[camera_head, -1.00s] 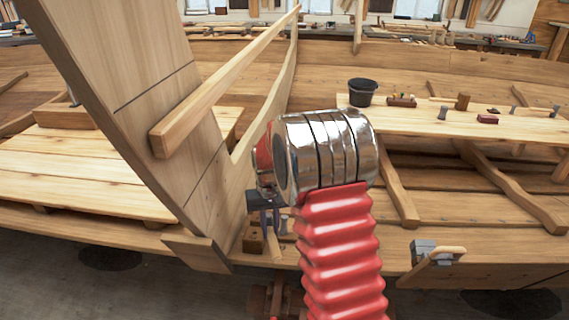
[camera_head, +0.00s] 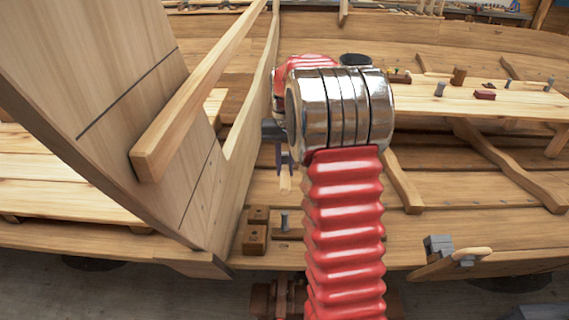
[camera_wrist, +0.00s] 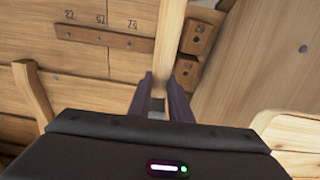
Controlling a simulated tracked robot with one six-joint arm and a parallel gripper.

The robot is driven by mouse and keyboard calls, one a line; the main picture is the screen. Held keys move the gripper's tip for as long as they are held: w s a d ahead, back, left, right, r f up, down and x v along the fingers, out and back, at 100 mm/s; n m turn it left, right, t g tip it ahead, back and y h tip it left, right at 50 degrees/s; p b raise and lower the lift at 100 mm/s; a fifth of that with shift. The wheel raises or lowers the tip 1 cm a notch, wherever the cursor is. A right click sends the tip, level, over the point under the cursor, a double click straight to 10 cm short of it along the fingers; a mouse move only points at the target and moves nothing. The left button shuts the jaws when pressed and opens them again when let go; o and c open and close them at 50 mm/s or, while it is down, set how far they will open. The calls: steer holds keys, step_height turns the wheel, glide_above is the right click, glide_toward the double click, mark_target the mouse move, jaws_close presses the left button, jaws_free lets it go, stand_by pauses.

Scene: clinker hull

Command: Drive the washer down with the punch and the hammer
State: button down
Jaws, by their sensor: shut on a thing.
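My gripper (camera_head: 283,160) is partly behind my arm in the head view, with its fingers pointing down. In the wrist view its dark fingers (camera_wrist: 164,100) are shut on a light wooden handle (camera_wrist: 170,40), which looks like the hammer's. The handle (camera_head: 286,183) hangs below the fingers in the head view; I cannot make out a hammer head. A small grey upright pin (camera_head: 285,221), perhaps the punch, stands below the gripper, apart from it, on a low wooden strip. No washer can be made out.
Two brown blocks with holes (camera_head: 254,240) sit left of the pin. A slanting timber (camera_head: 190,100) and a broad upright plank rise close on the left. A grey tool with a wooden handle (camera_head: 440,246) lies at the lower right. A bench (camera_head: 520,105) with small items stands behind.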

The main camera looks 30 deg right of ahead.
steer(key=shift+d, duration=0.1)
steer(key=shift+s+a+f, duration=0.1)
steer(key=shift+s+f, duration=0.05)
steer(key=shift+f, duration=0.5)
steer(key=shift+s+a+f, duration=0.15)
steer(key=shift+s+f, duration=0.05)
steer(key=shift+f, duration=0.4)
steer(key=shift+s+a+f, duration=0.1)
steer(key=shift+s+f, duration=0.05)
steer(key=shift+f, duration=0.5)
step_height(320, 180, down, 8)
steer(key=s+a, duration=0.2)
steer(key=r, duration=0.2)
steer(key=w+d+r, duration=0.1)
steer(key=r, duration=0.2)
steer(key=w+d+r, duration=0.1)
steer(key=r, duration=0.2)
steer(key=shift+s, duration=0.1)
